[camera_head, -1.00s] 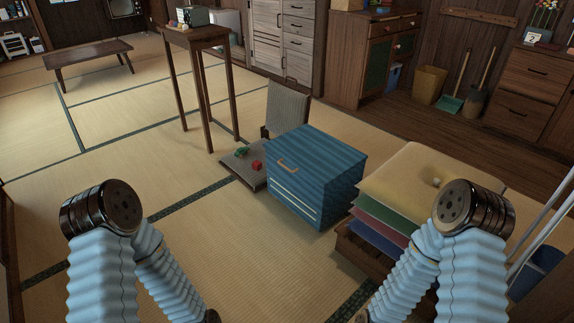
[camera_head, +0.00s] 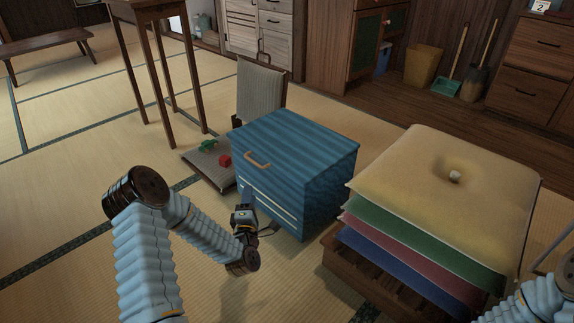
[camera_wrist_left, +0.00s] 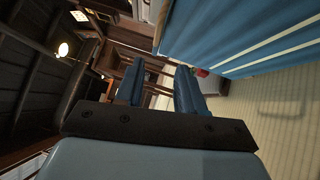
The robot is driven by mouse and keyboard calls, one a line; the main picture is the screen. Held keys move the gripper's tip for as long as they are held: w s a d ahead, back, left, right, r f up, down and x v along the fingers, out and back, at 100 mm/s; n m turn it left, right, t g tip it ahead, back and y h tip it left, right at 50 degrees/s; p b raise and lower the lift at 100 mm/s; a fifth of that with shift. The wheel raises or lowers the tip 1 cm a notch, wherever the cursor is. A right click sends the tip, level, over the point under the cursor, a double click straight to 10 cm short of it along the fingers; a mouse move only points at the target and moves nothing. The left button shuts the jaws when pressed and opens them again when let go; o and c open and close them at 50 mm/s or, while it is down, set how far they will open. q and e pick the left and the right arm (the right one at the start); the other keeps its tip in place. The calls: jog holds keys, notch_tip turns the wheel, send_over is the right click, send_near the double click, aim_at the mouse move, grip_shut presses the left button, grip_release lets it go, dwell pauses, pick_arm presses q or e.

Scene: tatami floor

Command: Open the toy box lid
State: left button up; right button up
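The toy box (camera_head: 320,190) is blue with a striped lid (camera_head: 295,140) and stands on the tatami in the middle of the head view. The lid is down. A tan handle (camera_head: 258,162) sits at its front left edge. The box's blue side also shows in the left wrist view (camera_wrist_left: 235,30), at upper right. My left gripper (camera_head: 248,198) is in front of the box, below the handle and apart from it. In the left wrist view its two blue fingers (camera_wrist_left: 159,80) are spread with nothing between them. My right gripper is out of view; only part of that arm shows at lower right.
A stack of cushions (camera_head: 440,190) on a wooden base stands close on the box's right. A low chair (camera_head: 262,95) behind left holds a red block (camera_head: 225,160) and a green toy (camera_head: 208,145). A tall wooden stand (camera_head: 150,10) is at back left. Tatami in front is clear.

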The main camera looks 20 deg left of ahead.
pick_arm(q)
jog(key=b+x, duration=0.1)
jog(key=x, duration=1.3)
jog(key=shift+r, duration=0.2)
jog(key=shift+s, duration=0.1)
grip_shut()
